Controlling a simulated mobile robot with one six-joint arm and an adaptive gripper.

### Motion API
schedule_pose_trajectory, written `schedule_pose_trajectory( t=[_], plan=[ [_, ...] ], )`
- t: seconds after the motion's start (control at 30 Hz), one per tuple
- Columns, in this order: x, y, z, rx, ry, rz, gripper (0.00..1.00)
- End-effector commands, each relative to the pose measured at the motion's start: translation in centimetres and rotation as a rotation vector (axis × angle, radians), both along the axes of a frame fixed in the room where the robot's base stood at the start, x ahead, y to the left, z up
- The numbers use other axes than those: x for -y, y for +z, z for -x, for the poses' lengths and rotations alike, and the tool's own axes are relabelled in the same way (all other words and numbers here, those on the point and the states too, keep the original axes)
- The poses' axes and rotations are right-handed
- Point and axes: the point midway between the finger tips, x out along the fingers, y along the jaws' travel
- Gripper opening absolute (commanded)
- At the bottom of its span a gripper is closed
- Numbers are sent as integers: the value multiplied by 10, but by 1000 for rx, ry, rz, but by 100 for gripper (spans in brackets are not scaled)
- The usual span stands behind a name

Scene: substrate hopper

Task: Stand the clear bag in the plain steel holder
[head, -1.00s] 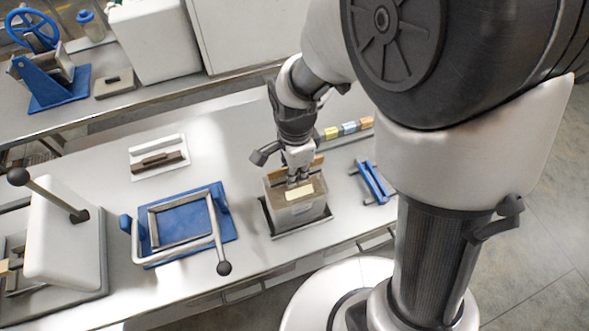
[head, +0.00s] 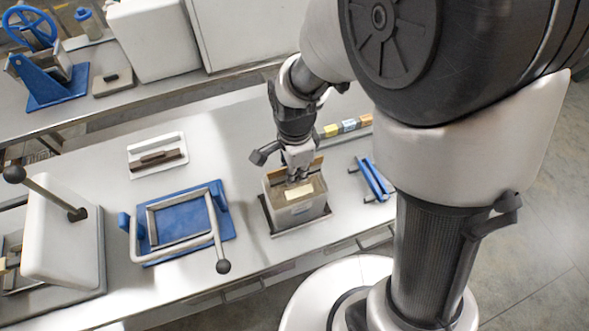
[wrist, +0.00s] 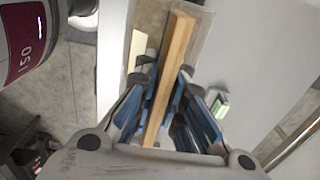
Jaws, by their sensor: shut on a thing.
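The clear bag (head: 297,213) is box-shaped and see-through grey, with a brownish top and a pale label. It is upright in the middle of the head view, at a low steel holder (head: 268,216) with a dark rim. My gripper (head: 299,179) comes down on the bag's top from above. In the wrist view my gripper (wrist: 170,85) has its blue fingers on both sides of a wooden bar (wrist: 176,50) at the bag's top and is shut on it. The bag's underside is hidden, so I cannot tell whether it bears on the holder.
A blue frame with a steel lever (head: 185,222) stands left of the bag. A blue rack (head: 375,178) lies to the right, and small coloured blocks (head: 348,126) sit behind. A white tray (head: 157,154) is at the back left. A white lever press (head: 65,235) stands far left.

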Motion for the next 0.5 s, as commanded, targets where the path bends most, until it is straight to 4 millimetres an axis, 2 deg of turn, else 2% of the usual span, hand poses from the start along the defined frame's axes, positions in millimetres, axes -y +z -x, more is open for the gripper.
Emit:
schedule_pose_trajectory(
  t=[0.2, 0.23, 0.5],
  plan=[
    [0, 0, -1, 3, 0, -1, 0],
    [0, 0, -1, 3, 0, -1, 12],
    [0, 0, 0, 1, 0, 0, 30]
  ],
)
